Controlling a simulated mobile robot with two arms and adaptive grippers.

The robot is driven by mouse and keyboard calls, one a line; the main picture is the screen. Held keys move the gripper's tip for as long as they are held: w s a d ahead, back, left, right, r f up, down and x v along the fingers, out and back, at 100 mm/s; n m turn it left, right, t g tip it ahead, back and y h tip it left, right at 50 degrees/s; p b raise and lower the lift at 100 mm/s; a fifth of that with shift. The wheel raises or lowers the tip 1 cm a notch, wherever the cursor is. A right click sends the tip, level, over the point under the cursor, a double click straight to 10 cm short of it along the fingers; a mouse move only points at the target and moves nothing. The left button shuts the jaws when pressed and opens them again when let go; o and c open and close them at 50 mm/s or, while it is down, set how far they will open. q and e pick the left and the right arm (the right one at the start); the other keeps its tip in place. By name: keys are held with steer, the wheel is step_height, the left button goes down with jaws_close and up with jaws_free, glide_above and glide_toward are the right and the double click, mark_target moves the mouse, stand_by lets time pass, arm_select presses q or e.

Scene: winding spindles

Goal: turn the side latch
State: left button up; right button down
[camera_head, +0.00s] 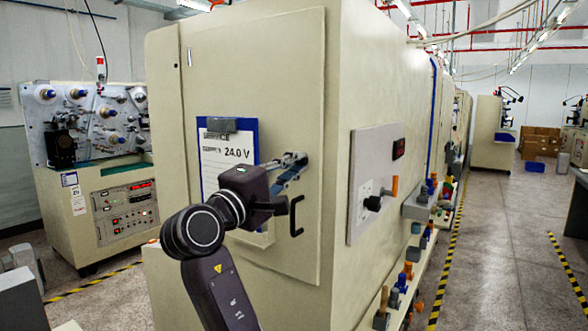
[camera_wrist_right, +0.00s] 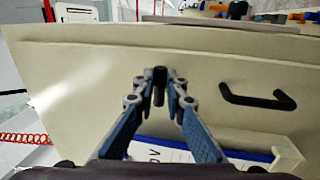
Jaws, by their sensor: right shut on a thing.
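My right gripper (camera_head: 300,160) reaches the front door of the beige cabinet (camera_head: 260,60), near the door's right edge. In the right wrist view its fingertips (camera_wrist_right: 158,88) are shut on a small dark latch (camera_wrist_right: 159,76) that stands out from the beige door panel (camera_wrist_right: 80,75). The door appears closed. My left gripper is not in view.
A blue-framed sheet (camera_head: 215,160) marked "24.0 V" hangs on the door beside my gripper. The cabinet's right side has a panel with a black knob (camera_head: 374,203) and shelves of colored pegs (camera_head: 420,205). A winding machine (camera_head: 95,150) stands left. The right aisle (camera_head: 490,240) is clear.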

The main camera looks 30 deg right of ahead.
stand_by(0.3)
steer(key=c, duration=2)
jaws_free()
steer(key=shift+d, duration=0.1)
steer(key=shift+o, duration=0.2)
steer(key=v, duration=1.2)
